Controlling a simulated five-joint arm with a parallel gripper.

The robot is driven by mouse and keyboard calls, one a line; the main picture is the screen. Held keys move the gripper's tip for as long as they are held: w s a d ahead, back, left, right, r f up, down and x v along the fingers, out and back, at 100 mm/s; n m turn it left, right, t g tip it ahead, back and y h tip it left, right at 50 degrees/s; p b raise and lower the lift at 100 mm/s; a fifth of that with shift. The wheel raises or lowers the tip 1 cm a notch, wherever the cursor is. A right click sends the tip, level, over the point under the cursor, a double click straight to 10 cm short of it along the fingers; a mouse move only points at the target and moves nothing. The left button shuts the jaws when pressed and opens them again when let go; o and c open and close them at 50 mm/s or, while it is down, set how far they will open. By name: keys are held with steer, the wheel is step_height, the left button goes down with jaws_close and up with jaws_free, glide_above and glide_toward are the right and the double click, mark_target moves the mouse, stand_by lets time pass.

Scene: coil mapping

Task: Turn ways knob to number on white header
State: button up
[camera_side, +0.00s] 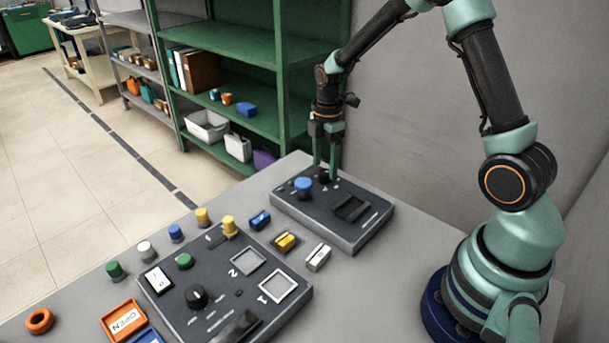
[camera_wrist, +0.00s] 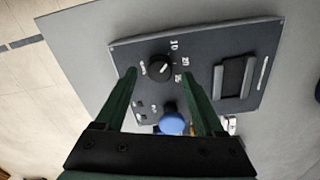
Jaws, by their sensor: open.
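A black round knob (camera_wrist: 159,68) with a white pointer mark sits on the dark far panel (camera_side: 345,225). Small white labels ring it; the pointer appears to aim toward the upper right in the wrist view. My gripper (camera_side: 327,180) is open above this panel, fingers down, near the knob; in the wrist view its fingertips (camera_wrist: 160,72) lie either side of it. Contact cannot be told. A second black knob (camera_side: 196,296) is on the near panel (camera_side: 215,262). That panel has a white frame marked 1 (camera_side: 279,287) and a grey frame marked 2 (camera_side: 248,261). Which knob is the ways knob is unclear.
A blue button (camera_wrist: 172,123) stands beside the far knob, close to the fingers. A recessed dark slot (camera_wrist: 235,77) is on the same panel. White (camera_side: 317,257), yellow (camera_side: 285,242) and blue (camera_side: 260,220) blocks lie between the panels. Several coloured buttons line the table's left.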

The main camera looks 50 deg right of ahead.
steer(key=shift+f, duration=0.9)
jaws_close()
